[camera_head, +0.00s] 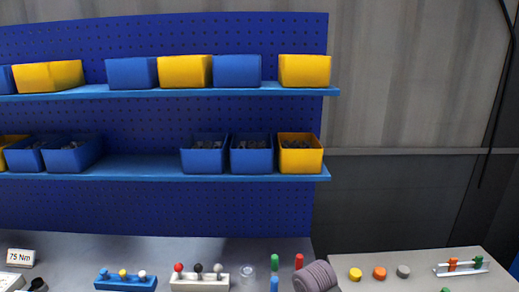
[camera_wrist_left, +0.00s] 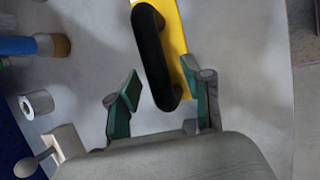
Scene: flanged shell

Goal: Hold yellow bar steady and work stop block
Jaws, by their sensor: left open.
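In the left wrist view a yellow bar (camera_wrist_left: 173,25) with a black rounded grip (camera_wrist_left: 153,55) on it comes in from the top, over a grey surface. My left gripper (camera_wrist_left: 160,84) is open, with its green-padded fingers apart on either side of the bar's near end and the black grip. I cannot tell whether either finger touches it. The yellow bar does not show in the head view. I cannot pick out the stop block in either view. My right gripper is not in view.
A brush (camera_wrist_left: 50,45), a metal ring (camera_wrist_left: 37,104) and a white block with a ball knob (camera_wrist_left: 64,142) lie left of my left gripper. The head view shows bins on blue shelves (camera_head: 130,177), a grey ribbed part (camera_head: 315,277) and a white rail (camera_head: 460,270) on the benches.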

